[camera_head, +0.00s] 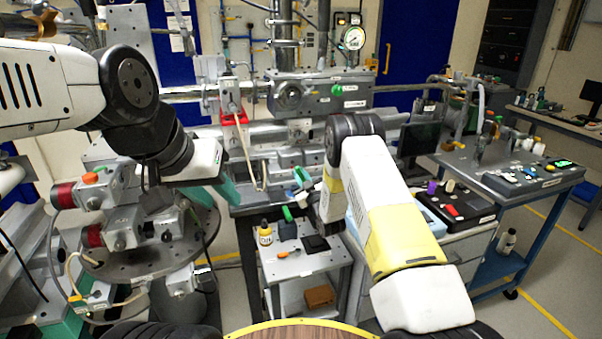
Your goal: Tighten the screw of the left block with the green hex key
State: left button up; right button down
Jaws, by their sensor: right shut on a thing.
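My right gripper (310,196) is left of its bent arm, above the small cart. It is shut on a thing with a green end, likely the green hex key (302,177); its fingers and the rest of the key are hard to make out. My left gripper (205,165) is above the right side of the round plate; its fingertips do not show clearly. Grey blocks (103,190) with red and orange parts stand on that plate at the left. I cannot tell which is the left block, and no screw is clearly visible.
The cart (284,272) holds a yellow bottle (265,233), a green-topped item (287,213) and a dark pad (315,244). The round plate (98,270) carries cables. A beamline assembly (338,95) stands behind, and a bench with control boxes (527,178) is at right.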

dwell(0.3)
jog(key=m, duration=0.5)
jog(key=shift+t+h, duration=0.3)
jog(key=shift+h, duration=0.1)
jog(key=shift+m, duration=1)
jog(key=m+h, duration=0.1)
jog(key=m, duration=0.1)
jog(key=shift+m, duration=0.4)
jog(key=m, duration=0.4)
jog(key=shift+h, duration=0.4)
